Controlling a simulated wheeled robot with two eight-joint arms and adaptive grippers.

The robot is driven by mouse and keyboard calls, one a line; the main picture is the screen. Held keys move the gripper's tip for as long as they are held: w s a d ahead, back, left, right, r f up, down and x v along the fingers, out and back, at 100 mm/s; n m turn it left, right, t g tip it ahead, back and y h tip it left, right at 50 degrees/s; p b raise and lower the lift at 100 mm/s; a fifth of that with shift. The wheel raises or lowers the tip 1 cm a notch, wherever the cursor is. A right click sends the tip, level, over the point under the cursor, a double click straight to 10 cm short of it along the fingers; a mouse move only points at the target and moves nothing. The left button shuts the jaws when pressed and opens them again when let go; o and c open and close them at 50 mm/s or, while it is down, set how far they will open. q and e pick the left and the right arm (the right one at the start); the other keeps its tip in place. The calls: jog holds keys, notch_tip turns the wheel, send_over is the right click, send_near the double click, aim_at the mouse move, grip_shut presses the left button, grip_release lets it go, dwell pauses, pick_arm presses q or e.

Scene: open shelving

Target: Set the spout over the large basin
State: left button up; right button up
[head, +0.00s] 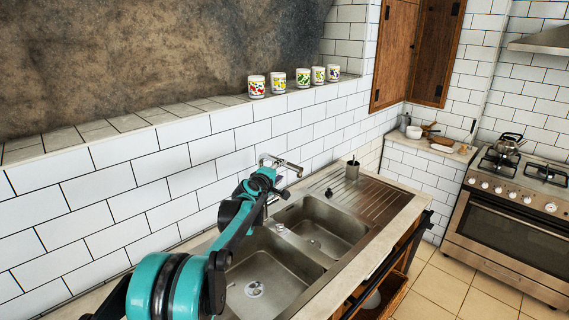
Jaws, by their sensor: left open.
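The metal faucet spout (284,163) reaches out from the tiled wall above the sink. It points to the right in the picture, toward the side of the farther basin (322,226). I cannot tell exactly which spot its tip is above. The nearer basin (270,271), at lower left, looks the larger of the two, and my arm hides part of it. My left gripper (283,190) is open, just below and in front of the spout. It looks empty, and a gap shows between it and the spout tip. The faucet's base is partly hidden. My right gripper is out of view.
A ribbed drainboard (370,197) lies right of the basins, with a dark metal cup (352,170) at its back edge. Several patterned mugs (303,78) stand on the wall ledge. A stove (515,215) is at far right. A lower drawer (388,297) stands open.

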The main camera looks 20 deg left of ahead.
pick_arm(q)
jog(key=shift+n, duration=0.5)
jog(key=x, duration=0.3)
jog(key=a+x, duration=0.1)
jog(key=x, duration=0.2)
jog(key=b+x, duration=0.1)
jog(key=x, duration=0.2)
jog(key=shift+w+a, duration=0.15)
jog(key=shift+a, duration=0.15)
jog(key=shift+c, duration=0.3)
grip_shut()
